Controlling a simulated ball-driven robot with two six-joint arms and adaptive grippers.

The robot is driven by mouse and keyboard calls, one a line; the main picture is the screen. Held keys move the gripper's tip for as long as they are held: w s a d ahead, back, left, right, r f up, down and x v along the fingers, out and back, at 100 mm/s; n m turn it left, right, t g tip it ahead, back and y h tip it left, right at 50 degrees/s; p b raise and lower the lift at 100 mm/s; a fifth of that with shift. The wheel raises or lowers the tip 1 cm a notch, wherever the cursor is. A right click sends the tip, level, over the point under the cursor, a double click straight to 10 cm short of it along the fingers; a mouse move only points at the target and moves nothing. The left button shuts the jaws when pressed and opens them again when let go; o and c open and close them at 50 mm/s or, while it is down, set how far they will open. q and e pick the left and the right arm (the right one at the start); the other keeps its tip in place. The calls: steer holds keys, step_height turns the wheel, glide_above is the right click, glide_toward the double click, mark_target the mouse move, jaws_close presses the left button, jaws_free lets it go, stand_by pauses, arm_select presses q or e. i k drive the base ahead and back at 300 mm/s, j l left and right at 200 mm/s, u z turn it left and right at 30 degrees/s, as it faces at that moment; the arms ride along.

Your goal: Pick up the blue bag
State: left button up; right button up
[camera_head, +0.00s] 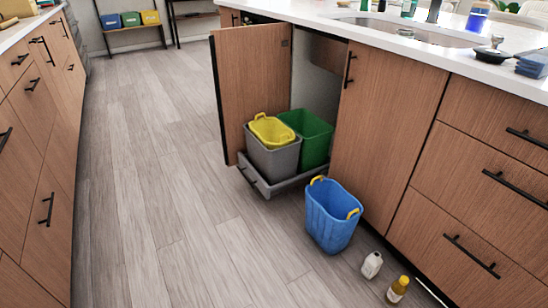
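A blue bag-like container (332,215) with yellow handles stands upright on the floor, in front of the island cabinets at centre right. Its top is open, and I cannot see to its bottom. Neither of my grippers is in view. A smaller blue container (111,22) sits on the low shelf at the back left, beside a green one and a yellow one.
A pulled-out tray (262,187) holds a grey bin (273,156) with a yellow container (271,130) in it, and a green bin (312,138). A cabinet door (249,80) stands open. A white bottle (371,265) and a yellow-capped bottle (397,289) stand nearby. Floor at left is clear.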

mark_target(332, 214)
steer(key=i+j+z, duration=0.25)
steer(key=i+j, duration=0.25)
steer(key=i+j+z, duration=0.3)
steer(key=i+j, duration=0.2)
steer(key=j, duration=0.2)
steer(key=i+j+z, duration=0.1)
steer(key=j, duration=0.25)
steer(key=i+j+z, duration=0.15)
steer(key=i+j, duration=0.15)
steer(key=i+j+z, duration=0.15)
steer(key=j, duration=0.35)
